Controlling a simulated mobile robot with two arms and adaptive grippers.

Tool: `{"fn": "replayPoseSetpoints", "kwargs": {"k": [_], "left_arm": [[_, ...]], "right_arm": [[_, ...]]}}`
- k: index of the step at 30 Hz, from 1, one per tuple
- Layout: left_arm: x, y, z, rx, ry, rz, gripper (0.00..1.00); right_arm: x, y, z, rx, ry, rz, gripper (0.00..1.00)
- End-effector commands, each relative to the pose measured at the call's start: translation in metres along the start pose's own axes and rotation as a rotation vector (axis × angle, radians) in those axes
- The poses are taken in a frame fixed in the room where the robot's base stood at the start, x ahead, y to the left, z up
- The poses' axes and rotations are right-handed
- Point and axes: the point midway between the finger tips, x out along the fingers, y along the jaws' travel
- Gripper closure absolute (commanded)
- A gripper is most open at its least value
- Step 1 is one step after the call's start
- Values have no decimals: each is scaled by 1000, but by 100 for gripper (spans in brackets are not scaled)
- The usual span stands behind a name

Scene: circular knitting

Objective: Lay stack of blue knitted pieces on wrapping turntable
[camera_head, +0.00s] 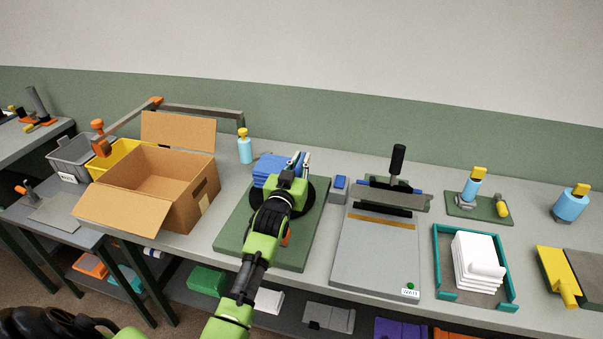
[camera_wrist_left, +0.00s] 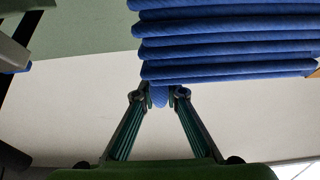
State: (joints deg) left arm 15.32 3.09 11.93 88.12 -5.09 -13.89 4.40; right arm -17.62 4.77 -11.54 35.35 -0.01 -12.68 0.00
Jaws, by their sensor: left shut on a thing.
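The stack of blue knitted pieces (camera_head: 268,168) is at the dark round wrapping turntable (camera_head: 312,196) on a green board, partly hidden by my left gripper. In the left wrist view the stack (camera_wrist_left: 230,40) shows as several folded blue layers above the fingers. My left gripper (camera_head: 297,163) is over the turntable. Its fingertips (camera_wrist_left: 159,94) are closed on a small blue part just below the layers. My arm hides much of the turntable, so I cannot tell whether the stack touches it. My right gripper is not in view.
An open cardboard box (camera_head: 150,185) stands left of the green board (camera_head: 232,232). A light blue bottle (camera_head: 244,148) is behind it. A grey plate fixture with a black handle (camera_head: 375,250) and a teal tray with white pieces (camera_head: 440,270) stand to the right.

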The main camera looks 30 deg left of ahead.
Motion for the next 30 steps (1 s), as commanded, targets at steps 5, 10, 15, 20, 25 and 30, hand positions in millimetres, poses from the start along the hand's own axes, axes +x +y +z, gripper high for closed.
{"fn": "replayPoseSetpoints", "kwargs": {"k": [5,10,15,20,25,30], "left_arm": [[0,0,16,1,4,0,100],[0,0,16,1,4,0,100],[0,0,16,1,3,0,100],[0,0,19,1,3,0,100],[-3,1,29,1,1,-1,100],[-6,1,37,1,0,-1,100]], "right_arm": [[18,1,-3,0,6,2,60],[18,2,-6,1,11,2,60],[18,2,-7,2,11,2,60],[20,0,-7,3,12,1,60],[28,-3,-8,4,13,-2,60],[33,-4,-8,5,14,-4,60]]}}
